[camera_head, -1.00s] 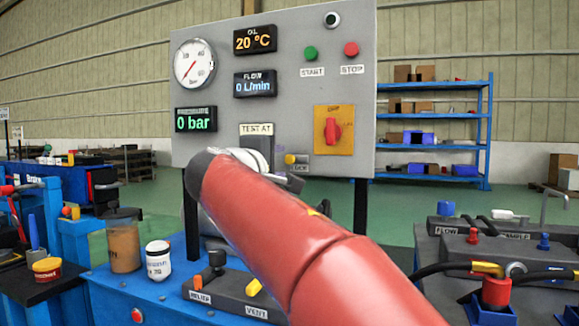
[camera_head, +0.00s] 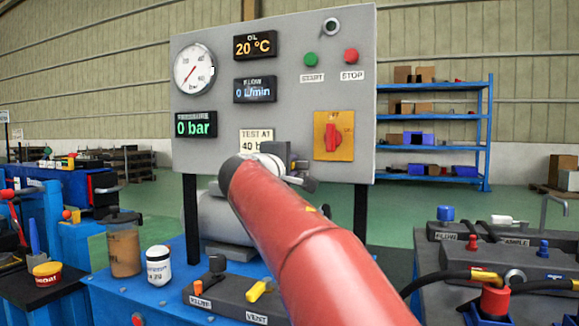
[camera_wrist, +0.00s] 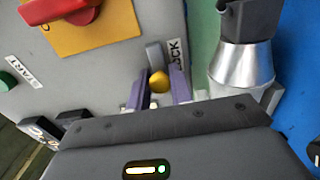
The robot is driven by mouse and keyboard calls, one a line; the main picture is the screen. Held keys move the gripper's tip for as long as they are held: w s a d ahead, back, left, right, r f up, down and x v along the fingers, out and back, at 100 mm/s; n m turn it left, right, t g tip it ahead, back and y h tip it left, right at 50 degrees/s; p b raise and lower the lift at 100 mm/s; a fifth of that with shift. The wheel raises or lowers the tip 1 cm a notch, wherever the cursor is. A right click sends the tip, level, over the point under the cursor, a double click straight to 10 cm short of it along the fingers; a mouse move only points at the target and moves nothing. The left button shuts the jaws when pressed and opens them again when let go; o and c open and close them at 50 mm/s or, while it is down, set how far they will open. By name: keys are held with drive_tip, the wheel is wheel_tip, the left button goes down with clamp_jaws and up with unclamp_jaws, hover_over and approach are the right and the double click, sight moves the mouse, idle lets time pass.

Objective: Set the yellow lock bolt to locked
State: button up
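The lock bolt's yellow knob (camera_wrist: 160,82) shows in the wrist view on the grey panel, beside a grey metal piece (camera_wrist: 155,55) and a label (camera_wrist: 175,52) ending in "OCK". My gripper (camera_wrist: 159,88) has its two purple-grey fingers on either side of the knob. Little or no gap shows between fingers and knob, and I cannot tell whether they press on it. In the head view my gripper (camera_head: 292,172) is at the panel's lower edge and hides the knob. The bolt's position, locked or not, cannot be made out.
The grey panel (camera_head: 215,100) carries a red rotary switch on a yellow plate (camera_head: 321,152), near my gripper, plus START and STOP buttons. A silver and dark pot-like part (camera_wrist: 240,60) stands close right in the wrist view. The blue bench (camera_head: 125,290) holds jars and valves.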

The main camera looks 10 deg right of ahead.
clamp_jaws()
drive_tip(key=s+d, duration=0.1)
drive_tip(key=d+b, duration=0.1)
drive_tip(key=s+d+b, duration=0.1)
drive_tip(key=d, duration=0.1)
drive_tip(key=shift+s+f, duration=0.1)
drive_tip(key=shift+s, duration=0.25)
drive_tip(key=shift+o, duration=2.2)
unclamp_jaws()
drive_tip(key=shift+d, duration=0.15)
drive_tip(key=shift+o, duration=0.4)
drive_tip(key=shift+s, duration=0.15)
drive_tip(key=b, duration=0.1)
approach(316, 165)
drive_tip(key=shift+v, duration=0.75)
